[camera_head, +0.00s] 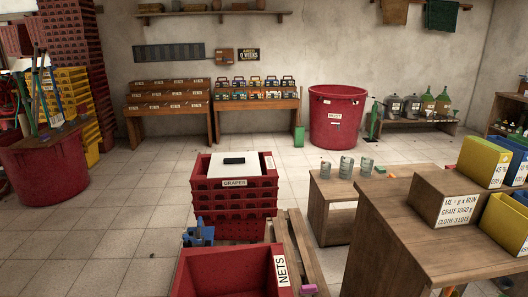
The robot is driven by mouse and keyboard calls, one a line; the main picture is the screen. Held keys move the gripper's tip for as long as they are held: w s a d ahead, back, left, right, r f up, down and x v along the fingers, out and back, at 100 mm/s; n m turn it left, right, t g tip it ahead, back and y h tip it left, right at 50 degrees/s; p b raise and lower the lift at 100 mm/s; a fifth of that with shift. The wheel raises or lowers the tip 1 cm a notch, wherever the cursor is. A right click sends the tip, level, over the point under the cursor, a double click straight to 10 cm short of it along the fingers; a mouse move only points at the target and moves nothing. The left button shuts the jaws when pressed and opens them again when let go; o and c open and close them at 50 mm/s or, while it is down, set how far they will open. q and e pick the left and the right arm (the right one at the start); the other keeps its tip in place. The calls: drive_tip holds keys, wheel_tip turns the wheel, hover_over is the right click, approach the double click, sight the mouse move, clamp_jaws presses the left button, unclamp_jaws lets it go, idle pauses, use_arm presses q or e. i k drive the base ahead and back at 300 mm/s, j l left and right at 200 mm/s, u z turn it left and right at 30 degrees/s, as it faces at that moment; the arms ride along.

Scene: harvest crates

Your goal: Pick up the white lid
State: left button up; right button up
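The white lid (237,171) is a flat white panel with a dark bar-shaped handle (234,160) on top. It lies on the top of a stack of red slatted crates (235,196) near the middle of the picture. The top crate bears a label reading GRAPES. The lid covers most of the crate's top, and a strip at the right side of the crate stays uncovered. Neither of my grippers shows in the head view, and nothing touches the lid.
A red NETS crate (222,277) stands in front, with a small blue object (198,234) behind it. A large red tub (45,170) is left. Tiled floor left of the stack is clear.

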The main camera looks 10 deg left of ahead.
sight(234, 164)
drive_tip(key=i+j+u, duration=0.15)
drive_tip(key=j+u, duration=0.2)
drive_tip(key=j, duration=0.15)
drive_tip(key=i+j+u, duration=0.35)
drive_tip(key=j, duration=0.15)
drive_tip(key=i+j+u, duration=0.15)
drive_tip(key=j+u, duration=0.2)
drive_tip(key=i+j+u, duration=0.35)
drive_tip(key=i+j, duration=0.15)
drive_tip(key=i, duration=0.25)
drive_tip(key=i+j+z, duration=0.1)
drive_tip(key=i, duration=0.35)
drive_tip(key=i+j, duration=0.3)
drive_tip(key=i+j+z, duration=0.1)
drive_tip(key=i, duration=0.4)
drive_tip(key=i+z, duration=0.4)
drive_tip(key=i, duration=0.4)
drive_tip(key=i+j+z, duration=0.1)
drive_tip(key=i+z, duration=0.25)
drive_tip(key=i, duration=0.45)
drive_tip(key=i+z, duration=0.3)
drive_tip(key=i, duration=0.25)
drive_tip(key=i+j+z, duration=0.3)
drive_tip(key=i, duration=0.2)
drive_tip(key=i+j+z, duration=0.3)
drive_tip(key=i, duration=0.2)
